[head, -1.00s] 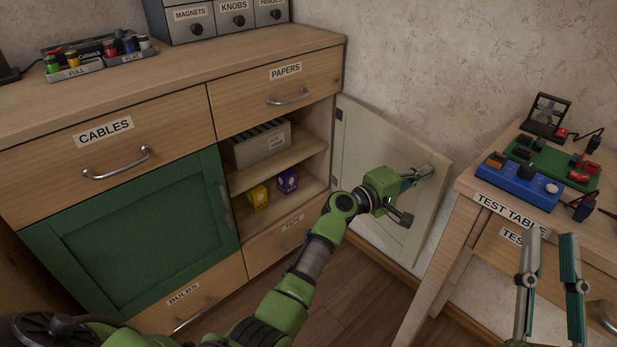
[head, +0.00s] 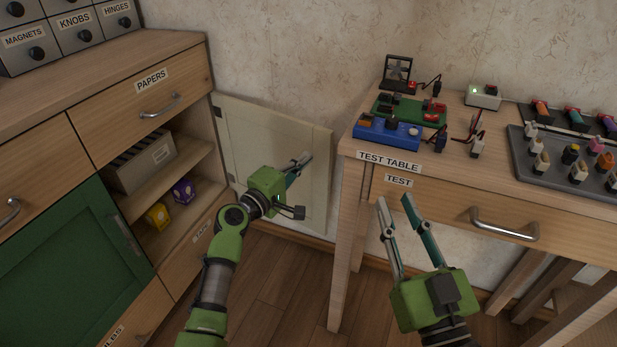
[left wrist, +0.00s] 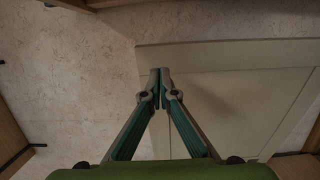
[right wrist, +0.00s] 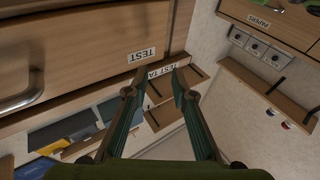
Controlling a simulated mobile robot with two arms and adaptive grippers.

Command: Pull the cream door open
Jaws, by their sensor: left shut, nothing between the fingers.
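The cream door (head: 240,137) stands swung wide open at the right side of the cabinet (head: 90,190), close to the wall. Its inner panel faces the room, and it also shows in the left wrist view (left wrist: 225,110). My left gripper (head: 303,162) is shut and empty in front of the door's panel; whether it touches the door cannot be told. My right gripper (head: 394,203) is open and empty, in front of the test table's drawer. The door's handle is not visible.
The open compartment holds a grey file box (head: 140,165), a yellow box (head: 157,215) and a purple box (head: 183,191). A green door (head: 80,250) left of it is shut. The test table (head: 352,200) stands right of the cream door. Floor shows between them.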

